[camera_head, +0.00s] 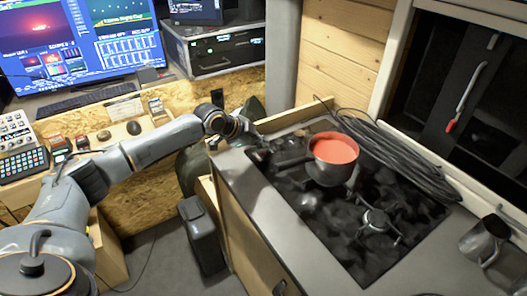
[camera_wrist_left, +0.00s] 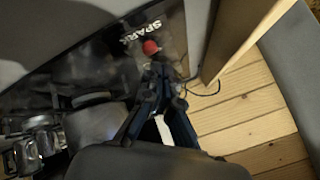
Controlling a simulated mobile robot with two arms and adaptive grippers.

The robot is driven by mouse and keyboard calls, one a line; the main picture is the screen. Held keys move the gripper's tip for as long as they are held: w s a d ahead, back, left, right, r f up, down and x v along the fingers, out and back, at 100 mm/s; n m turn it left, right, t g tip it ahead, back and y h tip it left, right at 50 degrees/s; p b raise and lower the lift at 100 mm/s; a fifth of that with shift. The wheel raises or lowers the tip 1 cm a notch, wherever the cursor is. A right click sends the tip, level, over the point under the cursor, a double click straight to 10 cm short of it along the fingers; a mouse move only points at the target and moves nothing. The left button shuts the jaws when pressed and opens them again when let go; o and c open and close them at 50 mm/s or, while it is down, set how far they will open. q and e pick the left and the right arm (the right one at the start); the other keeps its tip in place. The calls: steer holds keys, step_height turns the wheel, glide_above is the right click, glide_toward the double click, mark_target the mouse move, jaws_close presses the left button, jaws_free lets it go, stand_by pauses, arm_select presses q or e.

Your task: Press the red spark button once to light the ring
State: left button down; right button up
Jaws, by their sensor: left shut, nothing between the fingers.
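The red spark button (camera_wrist_left: 151,47) shows in the left wrist view beside white SPARK lettering (camera_wrist_left: 140,30) on the dark hob panel. My left gripper (camera_wrist_left: 160,72) is shut and empty, its fingertips just below the button in that picture; I cannot tell whether they touch it. The dark hob (camera_head: 320,225) carries a pot (camera_head: 330,174) with red contents on one ring. Another ring (camera_head: 376,218) is bare. I see no flame. My right gripper is not in view.
A coiled black cable (camera_head: 400,160) lies along the back of the counter (camera_head: 285,240). A metal mug (camera_head: 482,242) stands at the right. A desk with screens (camera_head: 40,50), a keyboard (camera_head: 85,100) and a mixer (camera_head: 15,125) is at the left.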

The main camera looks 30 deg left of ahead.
mark_target(261, 154)
arm_select(q)
steer(key=shift+f, duration=0.1)
steer(key=shift+f, duration=0.3)
steer(key=shift+f, duration=0.5)
stand_by(0.8)
steer(key=shift+r, duration=0.15)
steer(key=shift+r+p, duration=0.55)
steer(key=shift+r, duration=0.2)
step_height(261, 154, up, 5)
steer(key=p, duration=0.4)
